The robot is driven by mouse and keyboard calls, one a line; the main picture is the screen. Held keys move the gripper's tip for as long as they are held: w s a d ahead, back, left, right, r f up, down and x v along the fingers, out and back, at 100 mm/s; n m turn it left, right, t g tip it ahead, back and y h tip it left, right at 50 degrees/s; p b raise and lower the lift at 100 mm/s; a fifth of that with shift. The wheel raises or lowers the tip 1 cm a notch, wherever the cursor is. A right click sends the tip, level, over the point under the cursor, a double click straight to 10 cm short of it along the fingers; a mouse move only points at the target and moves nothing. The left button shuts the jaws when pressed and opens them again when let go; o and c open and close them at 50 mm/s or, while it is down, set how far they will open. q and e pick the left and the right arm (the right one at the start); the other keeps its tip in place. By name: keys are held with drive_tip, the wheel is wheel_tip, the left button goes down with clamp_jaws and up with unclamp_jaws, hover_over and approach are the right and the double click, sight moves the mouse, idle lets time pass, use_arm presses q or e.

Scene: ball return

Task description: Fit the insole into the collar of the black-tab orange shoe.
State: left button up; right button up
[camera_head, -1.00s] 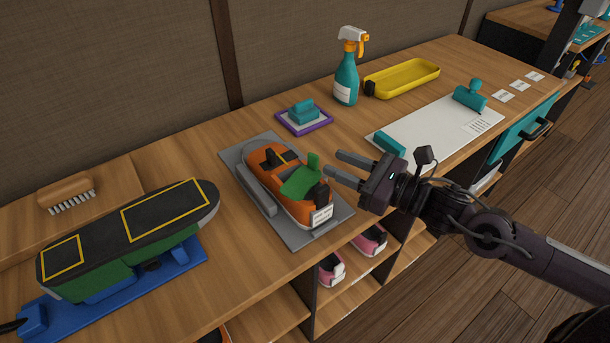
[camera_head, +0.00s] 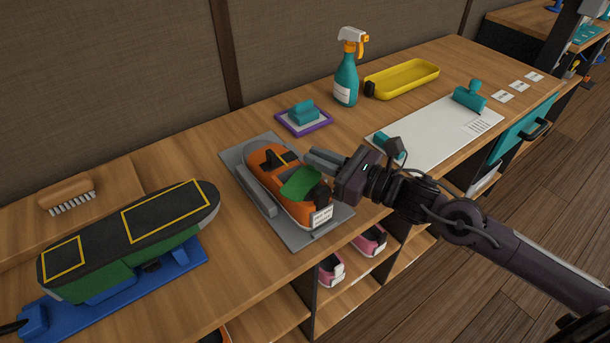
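The orange shoe (camera_head: 262,164) with a black tab stands on a grey plate (camera_head: 238,150) on the bench. A white label is on its near end. The green insole (camera_head: 299,184) lies in the shoe's collar, its visible part fairly flat. Whether its edges sit fully inside cannot be told. My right gripper (camera_head: 310,158) is just above and right of the insole. Contact with the insole cannot be told. My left gripper is not in view.
A green-and-black shoe form (camera_head: 130,240) on a blue stand is at left, near a brush (camera_head: 66,193). Behind are a purple tray (camera_head: 304,119), a spray bottle (camera_head: 346,80) and a yellow tray (camera_head: 402,78). A white board (camera_head: 440,133) lies right. Pink shoes sit on shelves below.

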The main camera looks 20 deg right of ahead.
clamp_jaws()
